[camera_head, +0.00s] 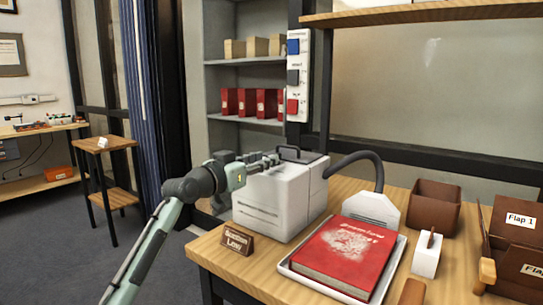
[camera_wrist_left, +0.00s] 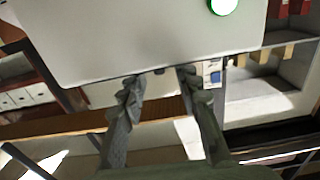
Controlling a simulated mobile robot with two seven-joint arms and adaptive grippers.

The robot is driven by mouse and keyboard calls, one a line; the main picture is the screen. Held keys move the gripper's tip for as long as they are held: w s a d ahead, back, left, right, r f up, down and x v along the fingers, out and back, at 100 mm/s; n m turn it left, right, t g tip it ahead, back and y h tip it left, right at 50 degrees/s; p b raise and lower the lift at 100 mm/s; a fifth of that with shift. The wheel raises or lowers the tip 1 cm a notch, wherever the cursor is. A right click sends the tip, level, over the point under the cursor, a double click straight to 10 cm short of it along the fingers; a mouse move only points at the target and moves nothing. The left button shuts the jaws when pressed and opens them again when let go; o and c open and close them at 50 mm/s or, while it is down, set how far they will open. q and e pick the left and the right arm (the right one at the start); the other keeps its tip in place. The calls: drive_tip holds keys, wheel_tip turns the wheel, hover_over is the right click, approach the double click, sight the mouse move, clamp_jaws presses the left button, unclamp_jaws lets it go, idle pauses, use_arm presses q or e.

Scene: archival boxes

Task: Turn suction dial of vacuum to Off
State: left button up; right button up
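The vacuum (camera_head: 272,206) is a pale grey-white box with a dark handle on top, standing at the table's left end. A dark hose (camera_head: 352,160) runs from it to a white nozzle piece (camera_head: 373,208). My left gripper (camera_head: 271,160) is at the vacuum's upper back-left edge. In the left wrist view its two fingers (camera_wrist_left: 162,78) are apart, with nothing seen between them, just at the edge of a large pale surface (camera_wrist_left: 140,35), apparently the vacuum. A round green-rimmed white disc (camera_wrist_left: 223,6) shows on that surface; I cannot tell whether it is the dial. My right gripper is out of view.
A small brown sign (camera_head: 237,241), seemingly reading "Suction Low", stands before the vacuum. A red book (camera_head: 345,252) lies in a white tray (camera_head: 390,279). A brown box (camera_head: 434,208) and a white block with a brush (camera_head: 427,255) stand to the right. Shelves are behind.

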use_arm(q)
drive_tip(key=shift+x, duration=1.8)
clamp_jaws()
